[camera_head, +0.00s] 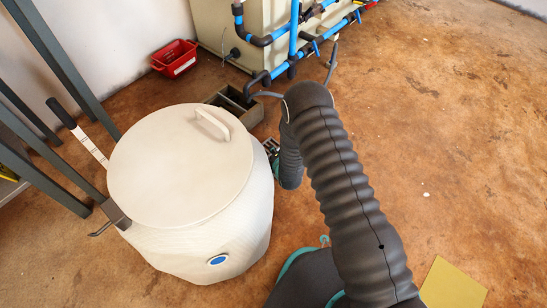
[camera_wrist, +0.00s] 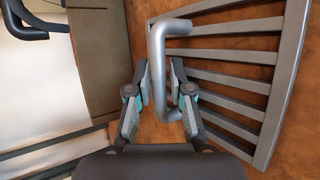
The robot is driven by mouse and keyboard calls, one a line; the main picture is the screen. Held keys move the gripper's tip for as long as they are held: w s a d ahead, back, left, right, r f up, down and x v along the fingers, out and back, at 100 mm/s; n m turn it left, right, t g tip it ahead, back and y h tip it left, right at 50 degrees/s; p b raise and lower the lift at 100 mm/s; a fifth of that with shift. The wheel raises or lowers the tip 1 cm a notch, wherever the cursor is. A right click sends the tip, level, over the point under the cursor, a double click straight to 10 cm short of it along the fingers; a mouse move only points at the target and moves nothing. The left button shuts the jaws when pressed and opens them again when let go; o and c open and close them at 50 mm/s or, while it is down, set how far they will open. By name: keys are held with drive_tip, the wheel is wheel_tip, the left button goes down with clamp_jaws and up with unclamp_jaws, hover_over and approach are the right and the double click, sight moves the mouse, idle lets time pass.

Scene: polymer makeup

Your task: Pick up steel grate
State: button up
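The steel grate (camera_wrist: 232,54) shows in the wrist view as a row of grey slats joined by a side bar, over the brown floor. Its round metal handle (camera_wrist: 157,62) bends out on the left side of the slats. My gripper (camera_wrist: 160,83) has one finger on each side of this handle. The gap between fingers and handle is very small, and I cannot tell whether both pads touch it. In the head view my arm blocks the line of sight, and I cannot make out the grate there.
A large white lidded tank (camera_head: 178,170) stands left of my arm. Behind it are a grey trough (camera_head: 245,112), a red crate (camera_head: 174,58) and a beige unit (camera_head: 215,28) with blue pipes (camera_head: 292,40). The floor on the right is mostly clear around a yellow sheet (camera_head: 452,287).

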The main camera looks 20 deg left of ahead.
clamp_jaws()
drive_tip(key=shift+w+r, duration=0.1)
drive_tip(key=shift+r, duration=0.1)
